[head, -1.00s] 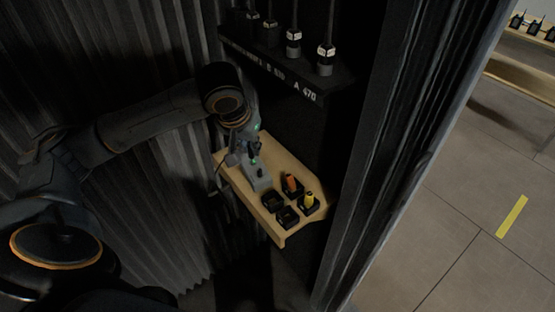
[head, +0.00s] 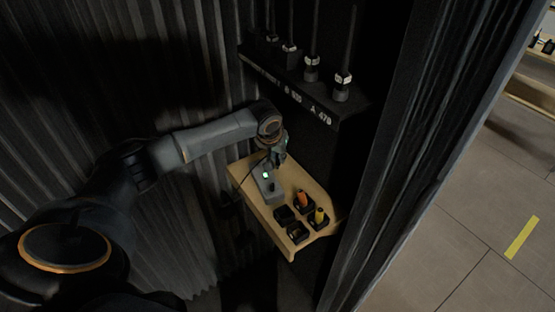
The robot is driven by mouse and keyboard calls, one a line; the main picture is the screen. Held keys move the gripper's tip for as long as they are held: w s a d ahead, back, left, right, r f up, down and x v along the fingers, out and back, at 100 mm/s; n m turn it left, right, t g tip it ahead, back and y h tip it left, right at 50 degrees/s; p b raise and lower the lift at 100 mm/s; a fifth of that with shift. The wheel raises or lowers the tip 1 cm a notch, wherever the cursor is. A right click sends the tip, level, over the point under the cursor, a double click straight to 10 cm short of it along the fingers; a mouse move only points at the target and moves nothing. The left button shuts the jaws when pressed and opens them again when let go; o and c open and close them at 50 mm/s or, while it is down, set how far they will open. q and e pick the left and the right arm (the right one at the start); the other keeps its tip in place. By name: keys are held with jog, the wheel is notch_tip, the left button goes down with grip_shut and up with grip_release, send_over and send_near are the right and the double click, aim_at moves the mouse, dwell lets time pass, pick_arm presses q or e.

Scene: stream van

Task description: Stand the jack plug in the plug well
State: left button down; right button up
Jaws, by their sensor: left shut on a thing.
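My left gripper (head: 277,158) is over the back part of a small wooden shelf. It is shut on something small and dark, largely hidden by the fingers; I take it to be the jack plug. A thin dark cable runs from near the gripper down to the left. Just below and in front of it is a grey box (head: 264,187) with a lit green spot and a dark knob. Two black square wells (head: 284,216) look empty. I cannot tell which holder is the plug well. My right gripper is not in view.
The wooden shelf (head: 247,191) also carries an orange piece (head: 302,198) and a yellow piece (head: 319,215), each upright in a black well. A dark rack (head: 300,88) with several antenna units overhangs behind. A dark wall post (head: 385,170) rises at the right.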

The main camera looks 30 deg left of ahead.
pick_arm(q)
jog(key=shift+f, duration=1.05)
jog(key=shift+s+f, duration=0.1)
jog(key=c, duration=1.6)
grip_release()
jog(key=shift+c, duration=0.2)
